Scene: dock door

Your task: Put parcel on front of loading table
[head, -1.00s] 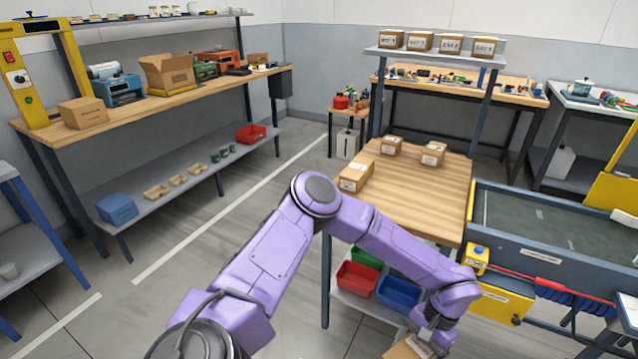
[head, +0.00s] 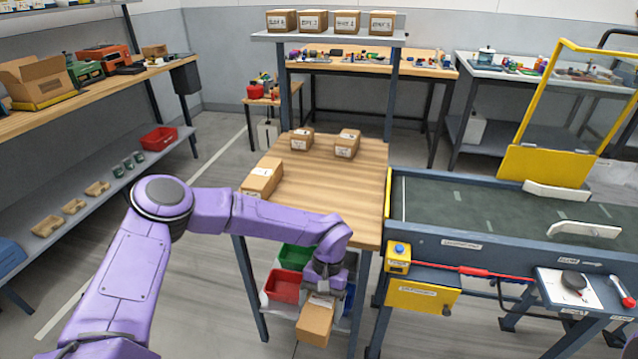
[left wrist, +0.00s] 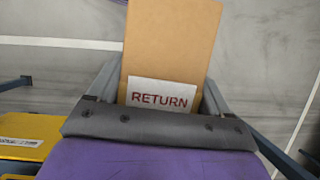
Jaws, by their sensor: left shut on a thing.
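My left gripper (head: 322,290) is shut on a brown cardboard parcel (head: 314,324) and holds it in front of the loading table, below the height of its top. In the left wrist view the parcel (left wrist: 170,40) sits between the two fingers, and its white label reads RETURN. The loading table (head: 335,195) has a wooden top with its front part bare. Three other cartons stand on it: one at the left edge (head: 262,178), one at the back left (head: 301,139) and one at the back (head: 347,144). My right gripper is not in view.
Red (head: 284,285) and green (head: 297,257) bins sit on the shelf under the table. A conveyor (head: 480,215) with a yellow box (head: 422,297) on its side stands right of the table. Several labelled cartons line the shelf (head: 328,38) above the table's back.

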